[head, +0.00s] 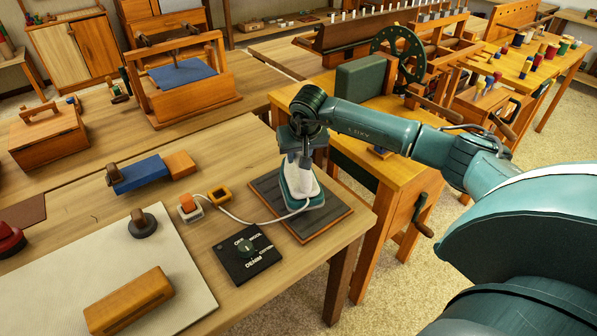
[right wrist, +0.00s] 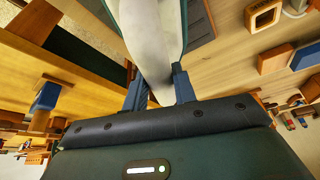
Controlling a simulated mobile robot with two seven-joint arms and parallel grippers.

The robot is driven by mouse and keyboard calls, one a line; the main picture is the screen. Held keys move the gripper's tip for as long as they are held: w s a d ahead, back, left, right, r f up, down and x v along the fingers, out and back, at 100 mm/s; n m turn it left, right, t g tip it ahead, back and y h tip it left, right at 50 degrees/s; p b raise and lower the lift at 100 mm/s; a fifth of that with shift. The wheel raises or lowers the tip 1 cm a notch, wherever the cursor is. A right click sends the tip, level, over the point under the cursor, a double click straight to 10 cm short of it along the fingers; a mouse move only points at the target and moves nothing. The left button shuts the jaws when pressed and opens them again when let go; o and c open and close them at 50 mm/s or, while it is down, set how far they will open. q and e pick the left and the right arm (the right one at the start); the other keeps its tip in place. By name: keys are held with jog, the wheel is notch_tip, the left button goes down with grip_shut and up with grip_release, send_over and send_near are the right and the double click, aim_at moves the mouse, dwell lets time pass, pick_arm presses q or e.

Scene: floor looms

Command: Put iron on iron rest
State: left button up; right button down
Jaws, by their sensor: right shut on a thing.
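The iron (head: 301,190), white and teal, is over the iron rest, a dark slab with a wooden edge (head: 326,221) near the table's right corner. My right gripper (head: 302,160) comes down from above and is shut on the iron. In the right wrist view its two fingers (right wrist: 160,92) pinch the pale iron body (right wrist: 152,40), and part of the grey rest (right wrist: 199,22) shows beside it. I cannot tell whether the iron's sole touches the rest. My left gripper is not in view.
A pale pressing mat (head: 85,275) bears a wooden block (head: 130,300). A wooden loom stand (head: 393,170) is close on the right.

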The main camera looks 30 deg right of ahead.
notch_tip(320, 180, down, 3)
jog(key=shift+r+b, duration=0.1)
jog(key=shift+b, duration=0.8)
jog(key=shift+w+f, duration=0.1)
jog(key=shift+f, duration=0.25)
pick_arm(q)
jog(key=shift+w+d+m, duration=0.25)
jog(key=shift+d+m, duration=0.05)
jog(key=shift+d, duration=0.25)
pick_arm(e)
jog(key=shift+r, duration=0.1)
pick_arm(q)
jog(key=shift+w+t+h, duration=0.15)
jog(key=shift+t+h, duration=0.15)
pick_arm(e)
jog(key=c, duration=1.1)
grip_release()
jog(key=shift+f, duration=0.25)
